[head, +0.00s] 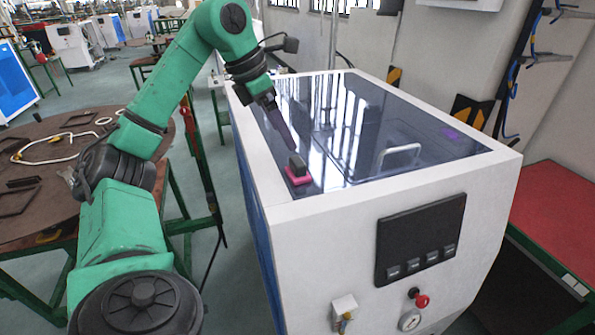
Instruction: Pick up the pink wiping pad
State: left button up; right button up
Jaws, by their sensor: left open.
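The pink wiping pad (298,179) lies on the dark glossy top of the white machine, near its front left edge. A dark block-like handle (297,163) stands on the pad. My left gripper (272,106) hangs from the green arm above the machine's left side, behind and a little left of the pad. It is open, and no object shows in it. A dark purplish strip runs from its tip toward the pad; I cannot tell if it is a finger or a reflection. My right gripper is out of view.
The white machine (340,230) has a raised light rim and a silver handle (400,153) on its top, right of the pad. A brown round table (50,190) with cables and frames stands left. A red-topped table (560,215) stands right.

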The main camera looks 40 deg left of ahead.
aim_at(297, 161)
pick_arm(q)
jog(key=x, duration=0.6)
jog(key=shift+w+a+f, duration=0.15)
jog(key=shift+w+f, duration=0.05)
jog(key=shift+f, duration=0.1)
jog(key=x, duration=0.3)
jog(key=shift+d+f, duration=0.15)
jog(key=shift+d, duration=0.2)
jog(key=c, duration=1.4)
jog(key=shift+c, duration=0.2)
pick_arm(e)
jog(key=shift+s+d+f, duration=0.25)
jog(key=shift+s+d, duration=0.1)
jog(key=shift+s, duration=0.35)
